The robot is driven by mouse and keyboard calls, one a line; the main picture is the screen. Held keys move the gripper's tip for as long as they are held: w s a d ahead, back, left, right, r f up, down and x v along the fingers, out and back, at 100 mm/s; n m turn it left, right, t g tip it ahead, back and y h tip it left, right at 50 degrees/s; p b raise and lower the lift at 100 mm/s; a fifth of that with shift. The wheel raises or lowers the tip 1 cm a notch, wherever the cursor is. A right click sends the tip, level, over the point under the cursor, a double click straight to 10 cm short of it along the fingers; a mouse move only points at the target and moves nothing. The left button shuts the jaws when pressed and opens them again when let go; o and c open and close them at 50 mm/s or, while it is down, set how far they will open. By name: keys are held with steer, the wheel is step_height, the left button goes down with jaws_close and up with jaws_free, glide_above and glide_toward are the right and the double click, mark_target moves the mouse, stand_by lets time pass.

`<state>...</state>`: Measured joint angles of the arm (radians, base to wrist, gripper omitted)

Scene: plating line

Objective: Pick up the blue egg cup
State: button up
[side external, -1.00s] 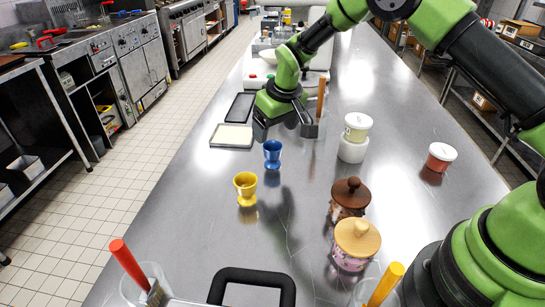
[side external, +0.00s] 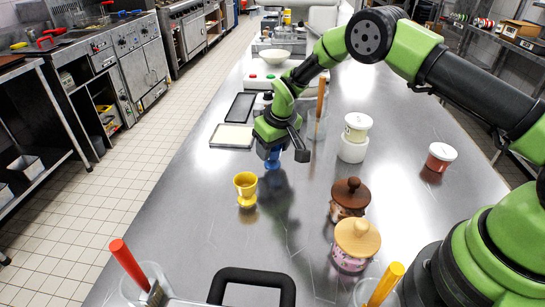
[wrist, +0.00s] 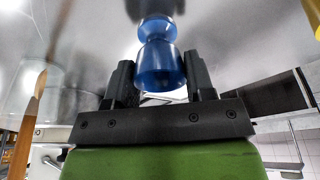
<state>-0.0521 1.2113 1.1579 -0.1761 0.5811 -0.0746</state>
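The blue egg cup (side external: 273,163) stands on the steel counter, partly hidden by my gripper in the side view. In the wrist view the blue egg cup (wrist: 160,62) lies between the two dark fingers of my gripper (wrist: 160,82). A narrow gap shows on the cup's left, and the right finger is very close to its side. I cannot tell whether either finger touches. In the side view my gripper (side external: 280,150) is down around the cup.
A yellow egg cup (side external: 246,185) stands just in front and left. A clear container with a wooden-handled tool (side external: 319,105) is close on the right. A cream-coloured tray (side external: 231,136) lies to the left.

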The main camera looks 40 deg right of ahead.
steer(key=shift+c, duration=0.6)
